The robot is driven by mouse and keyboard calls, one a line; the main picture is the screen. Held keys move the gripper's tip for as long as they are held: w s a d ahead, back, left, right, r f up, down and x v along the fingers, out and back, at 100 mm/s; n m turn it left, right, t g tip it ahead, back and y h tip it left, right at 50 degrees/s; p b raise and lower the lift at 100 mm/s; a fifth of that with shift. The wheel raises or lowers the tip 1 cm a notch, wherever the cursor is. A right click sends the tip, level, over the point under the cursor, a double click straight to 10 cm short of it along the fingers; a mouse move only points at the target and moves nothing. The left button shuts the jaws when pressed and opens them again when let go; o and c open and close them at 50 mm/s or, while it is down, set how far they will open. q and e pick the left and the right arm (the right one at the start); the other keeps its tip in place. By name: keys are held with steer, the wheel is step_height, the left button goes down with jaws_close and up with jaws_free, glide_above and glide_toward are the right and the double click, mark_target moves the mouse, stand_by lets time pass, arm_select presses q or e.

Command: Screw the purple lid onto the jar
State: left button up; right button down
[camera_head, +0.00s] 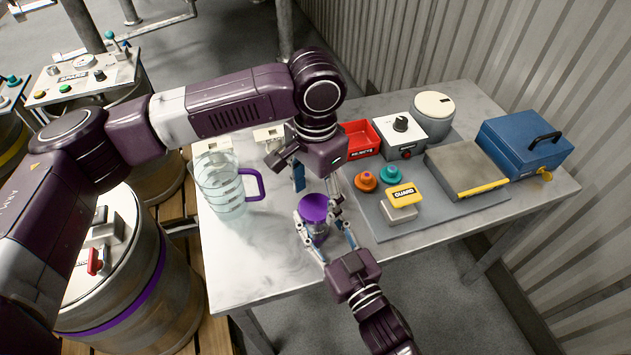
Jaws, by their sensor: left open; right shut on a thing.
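The purple lid (314,206) sits at the top of the small clear jar (318,231), near the table's front edge. I cannot tell how far it is seated or screwed on. The jar is mostly hidden by the lid and fingers. My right gripper (324,236) comes from below and is shut on the jar, one finger on each side. My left gripper (317,190) points down from above, open, its fingers apart just behind and above the lid. I cannot tell whether they touch the lid.
A clear pitcher (217,187) with a purple handle stands left of the jar. To the right, a grey mat holds orange (366,181) and teal (390,174) knobs and a yellow guard block (402,194). A red tray (359,139) and blue case (524,143) are behind.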

arm_select(q)
steer(key=shift+f, duration=0.85)
steer(key=shift+c, duration=0.3)
steer(key=c, duration=1.1)
steer(key=o, duration=1.3)
steer(key=shift+r, duration=0.15)
step_height(320, 180, up, 12)
steer(key=shift+f, duration=0.1)
